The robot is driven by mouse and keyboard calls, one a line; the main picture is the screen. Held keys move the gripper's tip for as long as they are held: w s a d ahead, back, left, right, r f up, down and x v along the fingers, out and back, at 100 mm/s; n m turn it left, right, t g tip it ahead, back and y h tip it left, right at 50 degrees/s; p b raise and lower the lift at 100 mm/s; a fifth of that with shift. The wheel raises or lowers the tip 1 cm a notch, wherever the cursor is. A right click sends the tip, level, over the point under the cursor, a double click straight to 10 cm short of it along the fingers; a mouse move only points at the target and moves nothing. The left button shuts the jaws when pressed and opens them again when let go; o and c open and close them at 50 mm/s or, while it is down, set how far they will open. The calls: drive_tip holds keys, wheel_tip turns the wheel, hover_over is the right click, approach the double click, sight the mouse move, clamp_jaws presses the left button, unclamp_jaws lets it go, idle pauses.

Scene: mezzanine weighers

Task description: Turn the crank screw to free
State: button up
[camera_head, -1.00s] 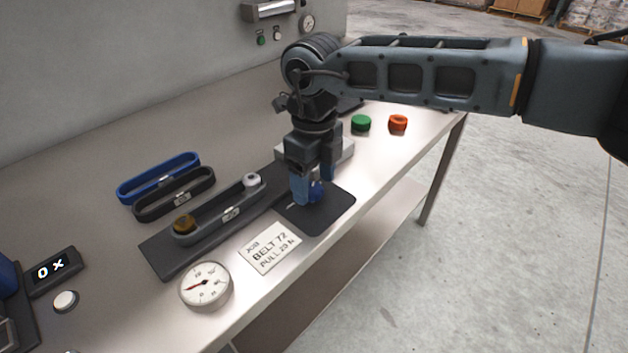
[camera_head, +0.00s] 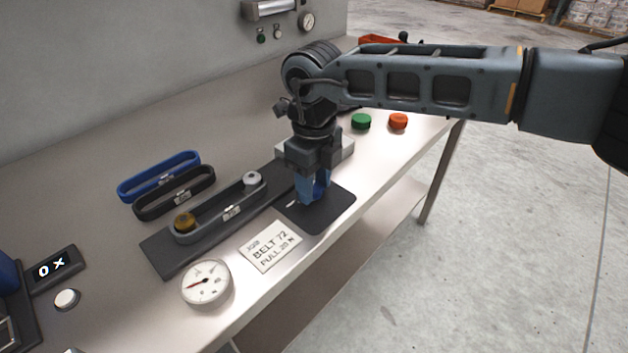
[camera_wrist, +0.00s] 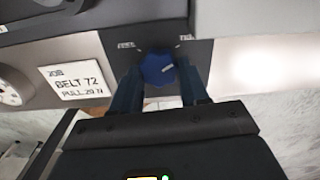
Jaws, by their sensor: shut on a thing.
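The crank screw shows as a blue knob with a pale mark (camera_wrist: 157,69) on its top in the wrist view. It sits by a dark plate (camera_head: 331,211) at the right end of the belt fixture, with small labels on either side of it. My gripper (camera_head: 313,196) points down over this plate and is shut on the blue knob, one finger on each side. In the head view the fingers mostly hide the knob. The labels are too small to read surely. A grey belt (camera_head: 222,217) loops around a brass pulley (camera_head: 184,221) and a pale pulley (camera_head: 250,179) on the fixture.
A round dial gauge (camera_head: 206,284) and a card reading BELT 72 (camera_head: 270,246) lie near the front edge. Blue (camera_head: 158,177) and black (camera_head: 174,193) belts lie behind. Green (camera_head: 361,121) and orange (camera_head: 398,121) caps stand at the right. A display (camera_head: 53,262) reads 0 X.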

drive_tip(key=shift+n, duration=0.3)
drive_tip(key=n+b, duration=0.2)
drive_tip(key=n, duration=0.3)
drive_tip(key=shift+w, duration=0.1)
drive_tip(key=n+b, duration=0.2)
drive_tip(key=n, duration=0.4)
drive_tip(key=shift+w+n, duration=0.1)
drive_tip(key=shift+n, duration=0.3)
drive_tip(key=n+b, duration=0.1)
drive_tip(key=n, duration=0.5)
drive_tip(key=shift+w+a, duration=0.1)
drive_tip(key=n+b, duration=0.1)
drive_tip(key=n, duration=0.4)
drive_tip(key=shift+n, duration=0.3)
drive_tip(key=shift+a+r, duration=0.1)
drive_tip(key=o, duration=1.1)
drive_tip(key=shift+c, duration=0.2)
